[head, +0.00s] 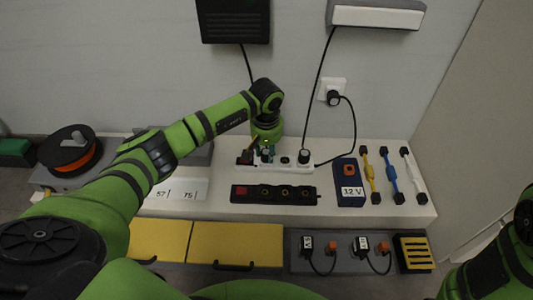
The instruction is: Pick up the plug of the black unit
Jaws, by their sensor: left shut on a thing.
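The black unit (235,22) is on the wall at the top, and its cord (247,63) runs down behind my left arm. My left gripper (266,152) points down over the left part of a white power strip (318,163) on the white shelf. It is shut on the black unit's plug, which the gripper mostly hides. I cannot tell whether the plug is still seated in the strip. A second black plug (304,156) stands in the strip to the right, on the cord from the grey-white unit (376,15). My right arm shows at the right edge, its gripper out of view.
A black power strip (312,196) lies in front of the white one. A 12 V box (350,187) and yellow, blue and white bars (390,172) are to the right. A wall socket (332,84) holds another plug.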

